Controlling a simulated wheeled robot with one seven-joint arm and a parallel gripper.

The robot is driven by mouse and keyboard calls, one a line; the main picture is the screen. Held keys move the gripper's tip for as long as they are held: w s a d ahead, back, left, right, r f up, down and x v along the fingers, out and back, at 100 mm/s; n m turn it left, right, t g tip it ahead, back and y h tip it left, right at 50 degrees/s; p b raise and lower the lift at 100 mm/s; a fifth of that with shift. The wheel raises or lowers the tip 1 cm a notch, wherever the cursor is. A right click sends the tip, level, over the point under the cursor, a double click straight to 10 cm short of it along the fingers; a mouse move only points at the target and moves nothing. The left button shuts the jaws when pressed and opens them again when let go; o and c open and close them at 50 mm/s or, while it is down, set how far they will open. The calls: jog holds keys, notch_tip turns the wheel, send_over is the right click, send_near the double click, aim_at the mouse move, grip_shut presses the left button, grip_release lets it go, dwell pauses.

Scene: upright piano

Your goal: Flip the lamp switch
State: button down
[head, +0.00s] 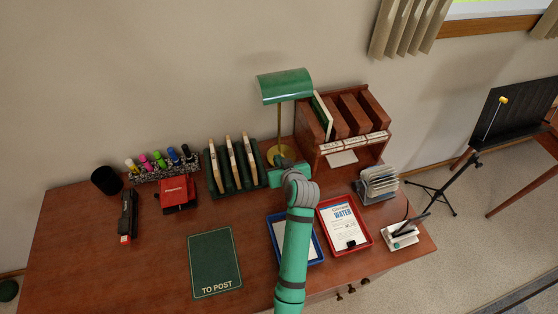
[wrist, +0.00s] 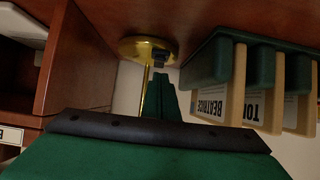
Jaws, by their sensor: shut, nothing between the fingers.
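The desk lamp has a green shade (head: 285,86) and a thin brass stem (head: 278,125) in the head view. It stands near the back of the desk. Its round brass base (wrist: 140,46) shows in the wrist view, which looks upside down. A small dark block on that base looks like the lamp switch (wrist: 159,57). My gripper (wrist: 161,72) is shut and empty, its green fingers pointing at the switch, with the tips very near it. Whether they touch it I cannot tell. In the head view my gripper (head: 279,162) is in front of the base and partly hides it.
A wooden organizer (head: 345,125) stands close right of the lamp. A green rack with wooden dividers (head: 233,165) stands close left; both also flank my gripper in the wrist view. A red tray (head: 365,238) and a blue tray (head: 316,252) lie in front, beside my arm.

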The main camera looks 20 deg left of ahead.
jog(key=shift+r, duration=0.55)
jog(key=v, duration=1.1)
jog(key=shift+s+f, duration=0.2)
jog(key=shift+f, duration=0.05)
jog(key=shift+w+d, duration=0.1)
